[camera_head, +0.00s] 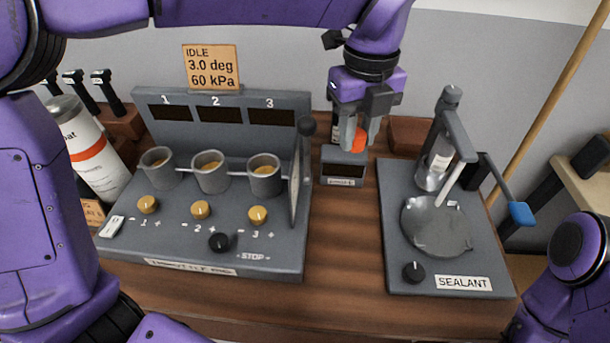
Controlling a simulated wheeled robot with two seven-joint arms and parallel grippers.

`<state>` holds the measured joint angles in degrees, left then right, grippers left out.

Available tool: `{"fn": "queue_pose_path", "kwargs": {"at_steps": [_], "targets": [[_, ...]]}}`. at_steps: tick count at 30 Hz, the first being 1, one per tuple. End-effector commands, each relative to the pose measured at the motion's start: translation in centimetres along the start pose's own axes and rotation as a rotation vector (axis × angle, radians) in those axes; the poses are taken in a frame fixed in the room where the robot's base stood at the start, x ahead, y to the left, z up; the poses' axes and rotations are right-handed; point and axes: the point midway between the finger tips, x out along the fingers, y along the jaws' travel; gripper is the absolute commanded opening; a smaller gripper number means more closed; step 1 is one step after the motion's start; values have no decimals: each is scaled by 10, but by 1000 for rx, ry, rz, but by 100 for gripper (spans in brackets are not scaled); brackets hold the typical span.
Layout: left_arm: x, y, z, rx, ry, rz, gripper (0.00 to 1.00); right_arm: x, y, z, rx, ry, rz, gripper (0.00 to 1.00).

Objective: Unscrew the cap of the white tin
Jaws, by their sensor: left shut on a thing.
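My left gripper (356,132) reaches down from the top, right of centre, over a small grey box with a dark window. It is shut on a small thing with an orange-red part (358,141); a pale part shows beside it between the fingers. The fingers hide most of it, and I cannot tell whether it is a cap or whether it touches the box. A large white tin (92,160) with an orange band and a grey top stands at the far left, partly behind my arm. My right gripper is out of view.
The grey bench unit (180,255) with three cups and yellow knobs fills the left-centre. The grey box (343,168) sits between it and the sealant station (400,285), which has a dish, bottle and blue-tipped lever. Bare wooden bench (345,235) lies between them.

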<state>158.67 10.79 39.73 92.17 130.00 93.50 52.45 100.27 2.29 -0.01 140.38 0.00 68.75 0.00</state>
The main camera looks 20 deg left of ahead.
Motion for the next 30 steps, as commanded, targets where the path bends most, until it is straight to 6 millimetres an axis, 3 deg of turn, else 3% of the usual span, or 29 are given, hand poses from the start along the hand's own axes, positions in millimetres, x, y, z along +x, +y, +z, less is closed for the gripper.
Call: {"fn": "queue_pose_path", "kwargs": {"at_steps": [2, 13, 24, 30], "targets": [[12, 1, 0, 0, 2, 5, 0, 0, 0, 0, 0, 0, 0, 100], [118, 1, -1, 4, 2, 6, 0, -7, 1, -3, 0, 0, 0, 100], [176, 0, -1, 7, 1, 5, 0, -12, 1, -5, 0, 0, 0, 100], [180, 0, -1, 6, 1, 1, 0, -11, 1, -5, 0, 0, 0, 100]]}}
